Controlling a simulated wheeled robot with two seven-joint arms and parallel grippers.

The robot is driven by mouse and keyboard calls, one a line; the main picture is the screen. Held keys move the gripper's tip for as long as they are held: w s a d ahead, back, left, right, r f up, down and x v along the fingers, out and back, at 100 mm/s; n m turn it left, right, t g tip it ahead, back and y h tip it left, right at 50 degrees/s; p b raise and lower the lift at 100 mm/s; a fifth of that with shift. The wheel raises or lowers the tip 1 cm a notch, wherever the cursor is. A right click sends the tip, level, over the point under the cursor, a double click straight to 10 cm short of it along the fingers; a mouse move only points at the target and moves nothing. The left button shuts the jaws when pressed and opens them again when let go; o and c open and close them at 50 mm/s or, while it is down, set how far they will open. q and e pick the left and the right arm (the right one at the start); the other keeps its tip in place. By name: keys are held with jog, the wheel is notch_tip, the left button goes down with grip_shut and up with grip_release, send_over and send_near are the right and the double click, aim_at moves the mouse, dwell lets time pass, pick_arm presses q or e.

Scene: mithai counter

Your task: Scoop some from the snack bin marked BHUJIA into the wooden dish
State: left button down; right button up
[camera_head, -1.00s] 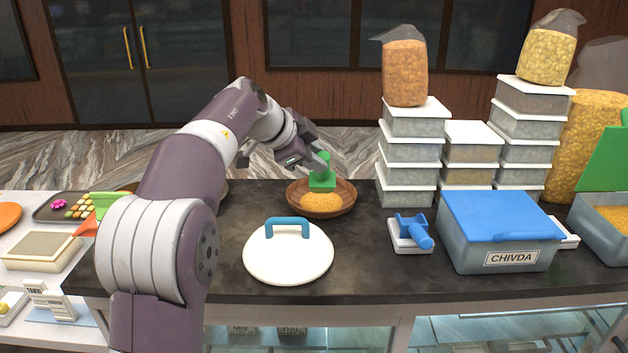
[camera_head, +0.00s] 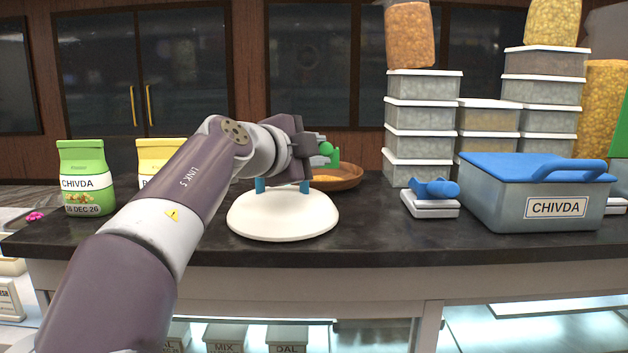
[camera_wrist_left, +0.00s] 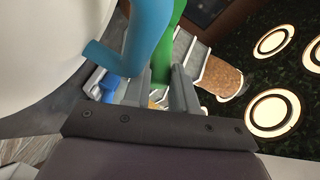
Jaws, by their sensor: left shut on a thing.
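My left gripper (camera_head: 316,160) is shut on the handle of a green scoop (camera_head: 331,154); the handle shows between the fingers in the left wrist view (camera_wrist_left: 166,42). The gripper is by the wooden dish (camera_head: 348,178), just above and behind the white lid's blue handle. The dish holds some orange snack (camera_head: 322,178) and is partly hidden by the gripper. Whether the scoop carries anything cannot be seen. A green panel (camera_head: 618,142) shows at the right edge; no BHUJIA label is visible. My right gripper is not in view.
The white lid (camera_head: 282,218) lies in front of the dish; its blue handle fills much of the left wrist view (camera_wrist_left: 135,45). A blue scoop (camera_head: 436,188) rests on a white stand. The CHIVDA bin (camera_head: 530,200) and stacked tubs (camera_head: 420,115) stand right. Packets (camera_head: 85,178) stand left.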

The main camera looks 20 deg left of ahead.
pick_arm(q)
jog(key=shift+d+f+b, duration=0.1)
jog(key=shift+f+b, duration=0.3)
jog(key=shift+f, duration=0.45)
jog(key=shift+s+r, duration=0.15)
jog(key=shift+r, duration=0.2)
jog(key=shift+p, duration=0.4)
notch_tip(320, 180, up, 4)
jog(key=p, duration=0.5)
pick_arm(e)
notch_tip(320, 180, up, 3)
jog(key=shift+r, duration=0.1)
pick_arm(q)
jog(key=shift+r, duration=0.15)
